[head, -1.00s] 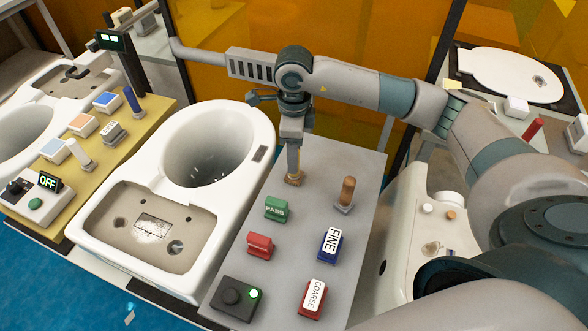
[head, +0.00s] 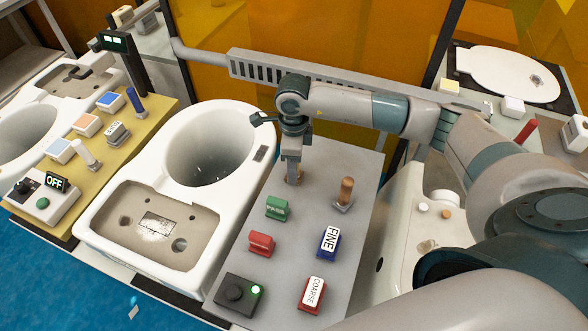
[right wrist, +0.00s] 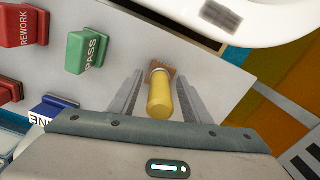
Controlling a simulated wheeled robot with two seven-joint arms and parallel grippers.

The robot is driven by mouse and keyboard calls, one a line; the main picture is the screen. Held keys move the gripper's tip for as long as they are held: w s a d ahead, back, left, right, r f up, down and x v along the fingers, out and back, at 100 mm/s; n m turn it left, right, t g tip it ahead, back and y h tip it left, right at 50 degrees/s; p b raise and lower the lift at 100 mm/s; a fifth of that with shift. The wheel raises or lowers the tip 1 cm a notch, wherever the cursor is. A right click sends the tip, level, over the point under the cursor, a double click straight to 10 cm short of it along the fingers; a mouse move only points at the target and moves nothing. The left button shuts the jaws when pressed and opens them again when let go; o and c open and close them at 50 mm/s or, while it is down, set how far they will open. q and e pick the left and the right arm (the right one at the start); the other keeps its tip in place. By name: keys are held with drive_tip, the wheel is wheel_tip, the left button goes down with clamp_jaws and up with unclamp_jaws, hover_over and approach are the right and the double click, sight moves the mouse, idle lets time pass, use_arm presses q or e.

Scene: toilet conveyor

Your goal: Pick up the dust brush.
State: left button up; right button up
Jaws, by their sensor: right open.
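The dust brush, with a yellow handle and brown bristles, stands on the grey panel (head: 310,215). In the right wrist view the brush (right wrist: 160,95) sits between the two fingers of my right gripper (right wrist: 160,77), with a gap on each side. In the head view my right gripper (head: 292,175) points down over the far left part of the panel and hides most of the brush there. The right gripper is open. My left gripper is not in view.
A brown-handled tool (head: 347,188) stands right of my gripper. Green PASS (head: 275,208), red (head: 261,243), blue FINE (head: 329,243) and red COARSE (head: 312,295) blocks are nearer. A white toilet (head: 103,237) adjoins on the left; an orange see-through screen (head: 330,40) stands behind.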

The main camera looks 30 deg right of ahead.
clamp_jaws()
drive_tip(key=shift+r, duration=0.15)
drive_tip(key=shift+w+r+b, duration=0.1)
drive_tip(key=shift+r+b, duration=0.3)
drive_tip(key=shift+r, duration=0.2)
wheel_tip(320, 180, up, 7)
drive_tip(key=b, duration=0.2)
drive_tip(key=shift+r+b, duration=0.2)
drive_tip(key=shift+b, duration=0.2)
drive_tip(key=shift+r, duration=0.6)
